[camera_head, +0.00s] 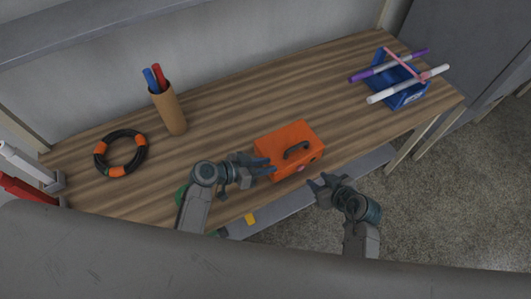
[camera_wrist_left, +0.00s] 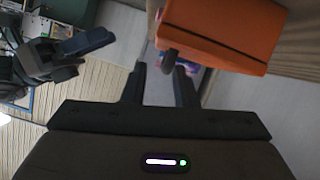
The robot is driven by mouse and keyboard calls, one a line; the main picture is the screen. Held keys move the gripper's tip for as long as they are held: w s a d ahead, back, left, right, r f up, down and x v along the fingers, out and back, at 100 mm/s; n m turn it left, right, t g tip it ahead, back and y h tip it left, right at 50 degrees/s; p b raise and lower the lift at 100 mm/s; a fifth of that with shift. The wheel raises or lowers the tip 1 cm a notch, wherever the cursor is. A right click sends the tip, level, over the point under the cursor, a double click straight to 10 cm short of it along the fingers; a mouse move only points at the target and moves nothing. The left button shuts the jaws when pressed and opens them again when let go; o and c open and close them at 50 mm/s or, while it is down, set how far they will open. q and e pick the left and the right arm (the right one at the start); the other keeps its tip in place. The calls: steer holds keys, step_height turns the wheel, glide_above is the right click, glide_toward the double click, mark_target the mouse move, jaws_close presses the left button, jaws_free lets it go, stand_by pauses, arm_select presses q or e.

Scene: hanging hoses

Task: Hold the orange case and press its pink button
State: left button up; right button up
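The orange case (camera_head: 282,138) stands on the wooden table near its front edge, with a dark handle (camera_head: 297,149) on top. A small pink button (camera_head: 301,168) shows on its front side. My left gripper (camera_head: 268,166) is at the case's left end, its fingers apart. In the left wrist view, the case (camera_wrist_left: 228,28) is beyond the open left fingers (camera_wrist_left: 160,78), with a dark part, perhaps the handle, close to one fingertip. I cannot tell if they touch. My right gripper (camera_head: 318,182) is open and empty, in front of the table edge, right of the button.
A blue holder (camera_head: 408,98) with purple and white rods is at the back right. The table between case and holder is clear.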

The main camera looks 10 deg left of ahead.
mark_target(290, 150)
arm_select(q)
steer(key=w+d, duration=0.2)
steer(key=w+d+f, duration=0.1)
steer(key=w+d, duration=0.5)
steer(key=shift+d+f, duration=0.2)
steer(key=shift+f, duration=0.1)
jaws_close()
steer(key=shift+s+f+b, duration=0.25)
steer(key=shift+f+b, duration=0.1)
steer(key=shift+b, duration=0.1)
arm_select(e)
steer(key=shift+s+f, duration=0.15)
steer(key=shift+f, duration=0.2)
stand_by(0.5)
